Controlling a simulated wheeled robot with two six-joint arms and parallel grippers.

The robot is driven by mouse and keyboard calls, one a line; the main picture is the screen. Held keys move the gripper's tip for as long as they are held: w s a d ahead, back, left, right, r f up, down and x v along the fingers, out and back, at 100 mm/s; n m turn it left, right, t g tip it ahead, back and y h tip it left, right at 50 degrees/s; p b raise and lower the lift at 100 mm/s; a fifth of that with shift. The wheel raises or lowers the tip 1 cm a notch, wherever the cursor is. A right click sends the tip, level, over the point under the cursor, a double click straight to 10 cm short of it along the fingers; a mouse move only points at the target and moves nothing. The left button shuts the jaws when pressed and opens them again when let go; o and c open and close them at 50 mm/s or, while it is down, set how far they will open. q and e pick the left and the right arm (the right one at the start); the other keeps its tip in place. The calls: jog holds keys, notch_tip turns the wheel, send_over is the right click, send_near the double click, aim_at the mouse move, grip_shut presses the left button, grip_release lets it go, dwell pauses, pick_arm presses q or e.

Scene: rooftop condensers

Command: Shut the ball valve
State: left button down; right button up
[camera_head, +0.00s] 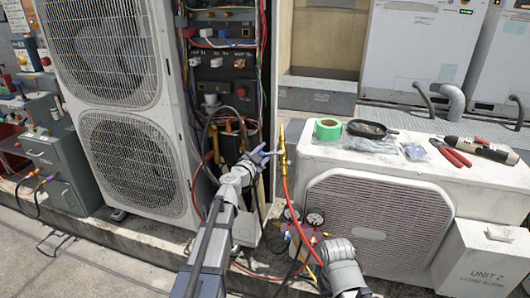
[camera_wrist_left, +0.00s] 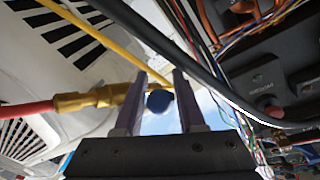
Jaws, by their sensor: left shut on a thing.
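The brass valve and fitting (camera_head: 282,148) stand upright at the right edge of the open unit, with a red hose running down. In the left wrist view the brass fitting (camera_wrist_left: 95,99) lies left of the fingers, joined to the red hose. My left gripper (camera_head: 264,155) is at the valve, its fingers shut on a small blue part, which looks like the valve handle (camera_wrist_left: 158,101). How far the handle is turned is not clear. My right arm's grey wrist (camera_head: 342,266) is low in the head view; its fingers cannot be made out.
Gauges (camera_head: 315,218) and a red manifold hang in front of the low condenser (camera_head: 385,215). Green tape (camera_head: 328,129), a dark round item (camera_head: 370,129) and red pliers (camera_head: 451,153) lie on its top. Cables crowd the open panel. A yellow hose (camera_wrist_left: 75,20) passes near the left gripper.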

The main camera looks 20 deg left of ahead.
pick_arm(q)
jog(key=c, duration=0.5)
grip_release()
jog(key=v, duration=0.7)
jog(key=shift+s+a, duration=0.15)
jog(key=shift+s, duration=0.25)
